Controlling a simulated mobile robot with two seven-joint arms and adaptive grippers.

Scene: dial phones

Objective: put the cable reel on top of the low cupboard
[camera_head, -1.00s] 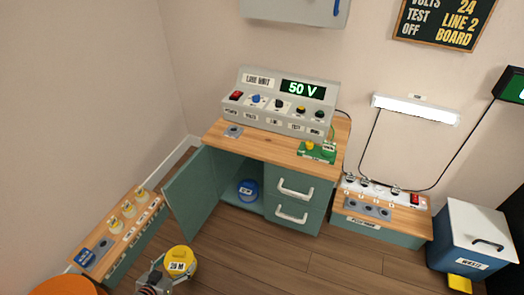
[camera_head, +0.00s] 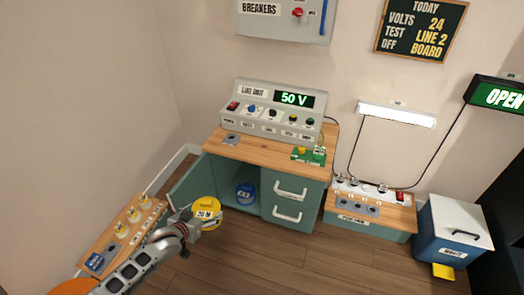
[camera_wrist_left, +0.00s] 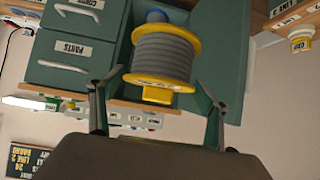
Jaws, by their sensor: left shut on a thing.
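The cable reel (camera_head: 207,212), yellow with a "20 M" label, is in my left gripper (camera_head: 192,232), in front of the teal cupboard (camera_head: 254,223). In the left wrist view the reel (camera_wrist_left: 164,52) shows yellow flanges and wound grey cable, between the two fingers of my left gripper (camera_wrist_left: 158,88). The cupboard has a wooden top (camera_head: 262,152), an open door on the left and two drawers on the right. The reel is lower than this top and apart from it. My right gripper is not in view.
The line unit (camera_head: 275,110) fills the back of the top; a green board (camera_head: 309,155) lies at its right front. A blue round object (camera_head: 245,193) is inside the cupboard. A low fuse bench (camera_head: 368,222) and a blue bin (camera_head: 450,232) stand right; a low bench (camera_head: 124,233) stands left.

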